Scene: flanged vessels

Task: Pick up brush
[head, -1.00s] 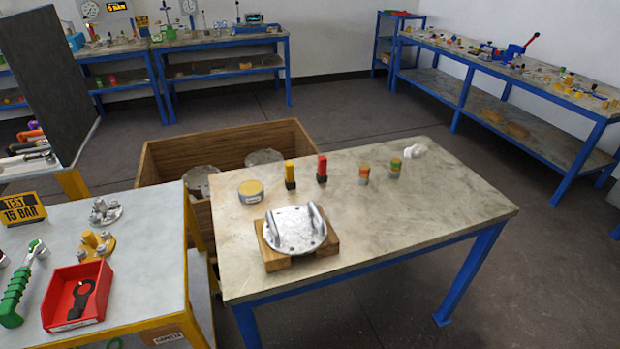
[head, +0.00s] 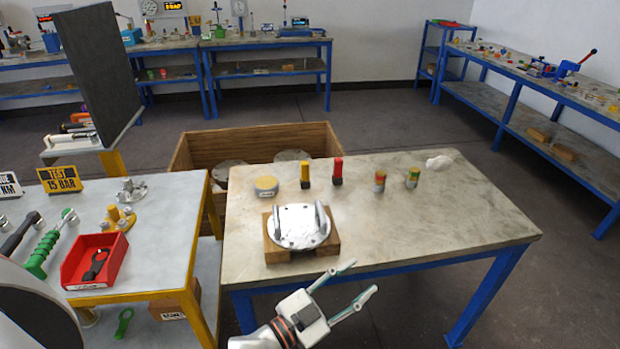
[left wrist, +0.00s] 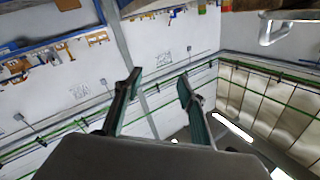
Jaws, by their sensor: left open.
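I cannot make out a brush for certain in either view. Two upright sticks, one yellow and black (head: 305,175) and one red and black (head: 338,171), stand towards the back of the stone-topped table (head: 450,215). My left gripper (head: 357,281) is open and empty, at the table's front edge in the head view. Its two parted fingers (left wrist: 158,82) also show in the left wrist view, with only walls and distant room behind them. My right gripper is not in view.
A metal flange disc (head: 299,227) sits on a wooden block. Small cans (head: 380,181), a yellow-topped tin (head: 266,186) and a white lump (head: 439,162) stand nearby. A red tray (head: 94,262) and a green-handled tool (head: 45,250) lie on the left table. The table's right part is clear.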

